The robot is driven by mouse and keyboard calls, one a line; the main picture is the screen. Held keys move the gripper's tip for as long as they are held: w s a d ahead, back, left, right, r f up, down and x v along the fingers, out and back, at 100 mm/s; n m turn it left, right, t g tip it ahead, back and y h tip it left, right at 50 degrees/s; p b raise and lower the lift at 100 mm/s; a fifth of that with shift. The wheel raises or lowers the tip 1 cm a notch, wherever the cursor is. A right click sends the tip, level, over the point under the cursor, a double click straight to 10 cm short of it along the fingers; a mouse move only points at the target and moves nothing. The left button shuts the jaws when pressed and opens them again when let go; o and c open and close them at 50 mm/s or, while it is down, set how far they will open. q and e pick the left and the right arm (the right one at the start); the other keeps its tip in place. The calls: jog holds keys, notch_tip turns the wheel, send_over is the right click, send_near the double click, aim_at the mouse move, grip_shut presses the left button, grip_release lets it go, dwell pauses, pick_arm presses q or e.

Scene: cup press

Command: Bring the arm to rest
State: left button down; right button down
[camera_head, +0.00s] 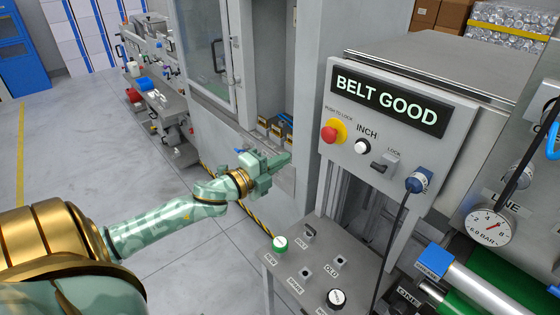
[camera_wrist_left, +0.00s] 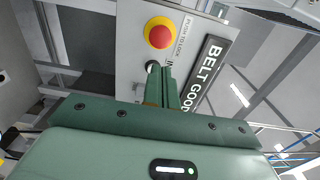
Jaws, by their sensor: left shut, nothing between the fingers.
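My left arm comes in from the left in the head view, pale green with gold bands. Its left gripper (camera_head: 286,159) is shut and empty, in the air in front of the grey machine. In the left wrist view, the two green fingers of the left gripper (camera_wrist_left: 169,76) are together, with nothing between them. They overlap the panel in that picture, just below the white INCH button; I cannot tell the distance there. In the head view the fingertips are left of the panel and apart from its buttons. My right gripper is not in view.
The panel carries a "BELT GOOD" display (camera_head: 387,101), a red stop button (camera_head: 329,134), a white INCH button (camera_head: 363,146) and a LOCK switch (camera_head: 383,166). Open floor (camera_head: 70,150) lies left.

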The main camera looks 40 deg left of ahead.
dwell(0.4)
pick_arm(q)
jog(key=s+a+f+n+g+y, duration=0.2)
jog(key=a+f+n, duration=0.25)
jog(key=f, duration=0.55)
jog(key=s+a+f+n+g+y, duration=0.3)
jog(key=a+f, duration=0.2)
jog(key=f, duration=0.6)
jog(key=s+d+f+n+g, duration=0.1)
jog(key=s+f+n+g, duration=0.1)
jog(key=s+f, duration=0.6)
jog(key=s+f+n+g, duration=0.3)
jog(key=s+f, duration=0.2)
jog(key=f, duration=0.5)
jog(key=s+d+f+n+g, duration=0.1)
jog(key=s+d+f+g, duration=0.1)
jog(key=s+d+f, duration=0.4)
jog(key=s+d+f+n+g+h, duration=0.1)
jog(key=s+d+f+g, duration=0.15)
jog(key=s, duration=0.65)
jog(key=s+d+f+n+g, duration=0.1)
jog(key=s+d+f, duration=0.3)
jog(key=s+f, duration=0.25)
jog(key=s+d+g+h, duration=0.1)
jog(key=s+d, duration=0.5)
jog(key=d, duration=0.3)
jog(key=shift+s+d+f, duration=0.3)
jog(key=shift+s, duration=0.1)
jog(key=shift+n+g, duration=0.25)
